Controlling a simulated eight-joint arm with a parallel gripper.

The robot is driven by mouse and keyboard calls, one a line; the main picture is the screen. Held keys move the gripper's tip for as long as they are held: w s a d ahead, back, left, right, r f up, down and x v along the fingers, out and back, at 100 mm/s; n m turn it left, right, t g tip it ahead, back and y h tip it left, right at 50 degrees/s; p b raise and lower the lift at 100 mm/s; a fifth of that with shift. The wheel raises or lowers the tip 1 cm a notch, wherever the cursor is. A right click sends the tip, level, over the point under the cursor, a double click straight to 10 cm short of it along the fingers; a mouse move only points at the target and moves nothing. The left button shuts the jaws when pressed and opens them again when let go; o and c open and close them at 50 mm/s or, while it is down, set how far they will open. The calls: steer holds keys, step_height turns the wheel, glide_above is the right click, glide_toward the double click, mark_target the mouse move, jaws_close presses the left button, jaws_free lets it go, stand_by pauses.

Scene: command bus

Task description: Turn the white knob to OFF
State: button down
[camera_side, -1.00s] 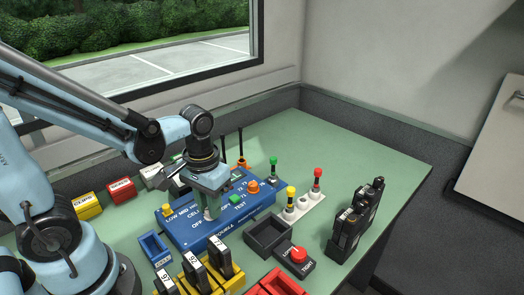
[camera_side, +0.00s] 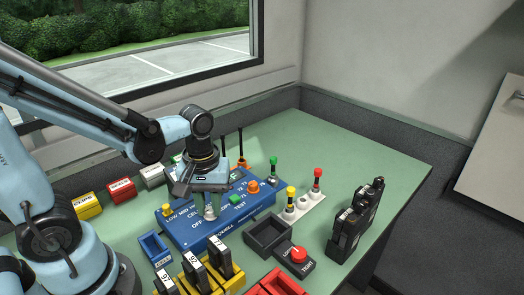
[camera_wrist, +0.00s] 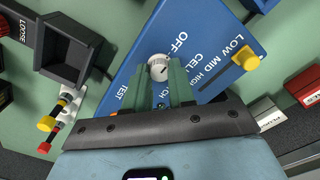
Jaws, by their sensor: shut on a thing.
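The white knob (camera_side: 210,213) stands on the blue panel (camera_side: 190,237), between my gripper's fingers. It also shows in the wrist view (camera_wrist: 158,66), with a dark mark on its rounded top. The panel's OFF label (camera_wrist: 180,42) is above and right of the knob there, with CELL beside it. Exactly which label the mark points to is hard to tell. My gripper (camera_side: 209,205) points down over the panel and is shut on the knob. Its two green-grey fingers (camera_wrist: 160,84) hide part of the knob's near side and some lettering.
A yellow slider knob (camera_wrist: 245,63) sits by LOW MID HIGH. A green button (camera_side: 235,199) and an orange knob (camera_side: 253,187) are close right of my gripper. A dark tray (camera_side: 268,237) and red knob (camera_side: 298,254) stand nearer front right. The table's far right is clear.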

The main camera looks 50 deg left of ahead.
mark_target(210, 209)
stand_by(0.3)
steer(key=c, duration=0.9)
jaws_free()
steer(key=shift+c, duration=0.2)
step_height(210, 209, up, 12)
steer(key=w+f+m+t, duration=0.1)
steer(key=m+t, duration=0.1)
steer(key=m, duration=0.1)
steer(key=w+f+m+t, duration=0.1)
steer(key=m+t, duration=0.1)
steer(key=m, duration=0.1)
steer(key=w+f+m+t, duration=0.1)
steer(key=m+t, duration=0.2)
steer(key=shift+a+f, duration=0.1)
steer(key=shift+f, duration=0.1)
